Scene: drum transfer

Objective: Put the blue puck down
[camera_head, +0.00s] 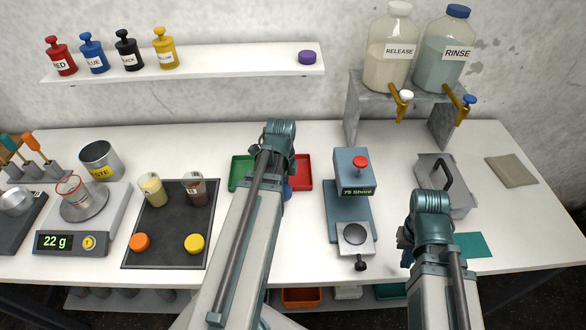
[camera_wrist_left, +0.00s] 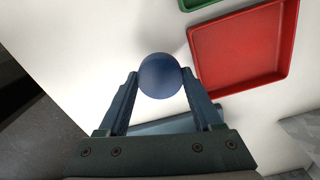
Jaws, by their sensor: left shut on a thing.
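The blue puck (camera_wrist_left: 160,76) is held between the fingertips of my left gripper (camera_wrist_left: 160,80) in the left wrist view. Below and around it is white table top, with the red tray (camera_wrist_left: 243,45) to its right. In the head view my left arm covers most of its gripper and the space between the trays. The red tray (camera_head: 303,172) shows just right of the arm there, and the green tray (camera_head: 238,174) shows to its left. My right gripper (camera_head: 406,257) is near the table's front right, mostly hidden by its own wrist; its jaws cannot be made out.
A hardness tester (camera_head: 350,205) reading 75 Shore stands right of the left arm. A dark mat (camera_head: 165,235) with cups and pucks and a scale (camera_head: 100,215) are at left. A purple puck (camera_head: 307,57) lies on the shelf.

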